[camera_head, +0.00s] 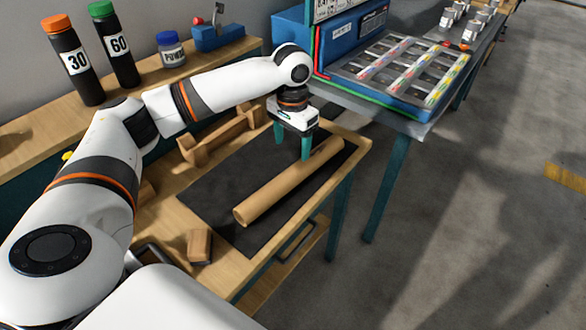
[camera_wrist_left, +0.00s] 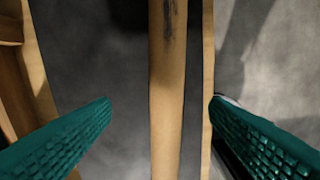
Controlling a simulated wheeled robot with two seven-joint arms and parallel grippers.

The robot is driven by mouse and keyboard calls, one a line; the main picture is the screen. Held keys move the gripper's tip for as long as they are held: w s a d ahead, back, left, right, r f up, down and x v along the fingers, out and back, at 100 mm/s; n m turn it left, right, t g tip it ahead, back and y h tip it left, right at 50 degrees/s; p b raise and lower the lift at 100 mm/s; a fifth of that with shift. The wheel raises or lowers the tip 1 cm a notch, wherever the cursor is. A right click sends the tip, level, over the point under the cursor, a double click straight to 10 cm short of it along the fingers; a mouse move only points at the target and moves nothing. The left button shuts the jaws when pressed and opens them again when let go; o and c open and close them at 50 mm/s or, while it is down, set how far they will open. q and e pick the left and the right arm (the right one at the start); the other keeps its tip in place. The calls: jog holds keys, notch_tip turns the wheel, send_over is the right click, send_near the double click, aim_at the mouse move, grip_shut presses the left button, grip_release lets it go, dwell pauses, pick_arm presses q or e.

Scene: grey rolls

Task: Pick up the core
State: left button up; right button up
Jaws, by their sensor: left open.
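The core is a long tan tube (camera_head: 290,182) lying on a dark mat (camera_head: 203,198) on the wooden bench. In the left wrist view the core (camera_wrist_left: 167,80) runs up the middle of the picture, with a dark smudge near its far part. My left gripper (camera_head: 292,150) is above the far half of the core, pointing down, with teal fingers. Its fingers (camera_wrist_left: 162,115) are spread apart, one on each side of the core, with nothing between the tips that they touch. My right gripper is not in view.
A wooden cradle (camera_head: 222,137) stands behind the mat and a small wooden block (camera_head: 200,246) near the front edge. Bottles marked 30 (camera_head: 74,62) and 60 (camera_head: 116,46) stand on the back shelf. A blue machine (camera_head: 345,38) is at the far right.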

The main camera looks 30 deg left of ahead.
aim_at(295, 169)
pick_arm(q)
jog(key=f, duration=0.4)
jog(key=shift+s+d, duration=0.15)
jog(key=shift+d, duration=0.05)
jog(key=shift+f, duration=0.25)
jog(key=f, duration=0.4)
jog(key=shift+d, duration=0.3)
jog(key=shift+a+f, duration=0.1)
jog(key=shift+f, duration=0.5)
jog(key=shift+r, duration=0.1)
jog(key=c, duration=1.1)
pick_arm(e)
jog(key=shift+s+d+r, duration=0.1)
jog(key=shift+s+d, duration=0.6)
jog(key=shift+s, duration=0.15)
